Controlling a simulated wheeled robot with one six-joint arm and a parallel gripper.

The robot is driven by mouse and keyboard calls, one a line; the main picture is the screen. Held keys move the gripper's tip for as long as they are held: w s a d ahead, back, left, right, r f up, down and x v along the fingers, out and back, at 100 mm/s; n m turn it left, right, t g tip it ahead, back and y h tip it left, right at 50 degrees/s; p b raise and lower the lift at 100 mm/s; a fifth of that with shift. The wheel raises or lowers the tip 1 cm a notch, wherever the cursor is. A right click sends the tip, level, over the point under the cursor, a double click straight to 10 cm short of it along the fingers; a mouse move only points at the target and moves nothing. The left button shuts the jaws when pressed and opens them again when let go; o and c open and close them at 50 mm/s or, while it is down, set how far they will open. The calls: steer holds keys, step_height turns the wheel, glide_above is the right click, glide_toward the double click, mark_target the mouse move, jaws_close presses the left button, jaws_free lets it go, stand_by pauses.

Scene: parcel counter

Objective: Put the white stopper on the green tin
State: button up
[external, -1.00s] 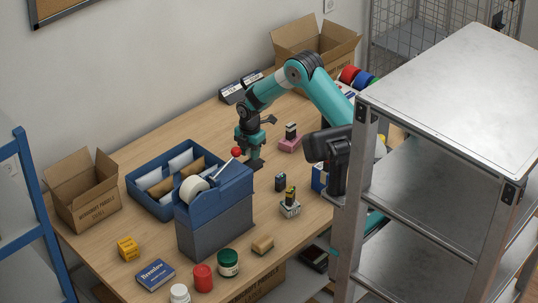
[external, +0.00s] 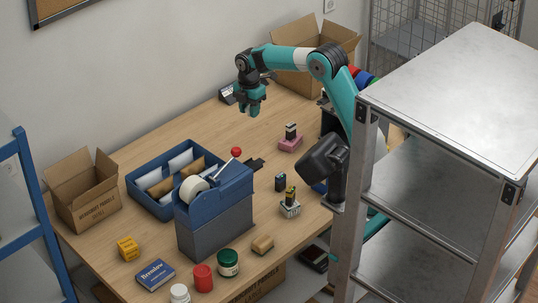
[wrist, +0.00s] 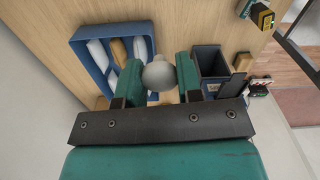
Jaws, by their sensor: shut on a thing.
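My gripper (external: 253,112) is raised over the back part of the table, fingers pointing down. In the wrist view its two green fingers (wrist: 159,80) are shut on the white stopper (wrist: 159,74), a pale rounded knob. The stopper is too small to make out in the external view. The green tin (external: 228,263) stands upright at the front edge of the table, beside a red tin (external: 203,278). My gripper is well apart from it, with the tape dispenser between them. I cannot make out the green tin in the wrist view.
A tall blue-grey tape dispenser (external: 214,222) with a red-knobbed lever stands mid-table, next to a blue tray (external: 138,196) of envelopes. A wooden block (external: 262,244) and a white jar (external: 180,293) are near the green tin. A metal shelf (external: 450,90) stands at right.

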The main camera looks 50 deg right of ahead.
step_height(320, 180, up, 8)
steer(key=shift+f, duration=0.1)
steer(key=s+a+n, duration=0.2)
steer(key=s+a, duration=0.1)
steer(key=a, duration=0.8)
steer(key=n, duration=0.6)
glide_above(227, 255)
step_height(227, 255, down, 25)
steer(key=p, duration=0.3)
steer(key=shift+f+p, duration=0.15)
steer(key=shift+p, duration=0.25)
steer(key=shift+f, duration=0.15)
steer(key=o, duration=0.9)
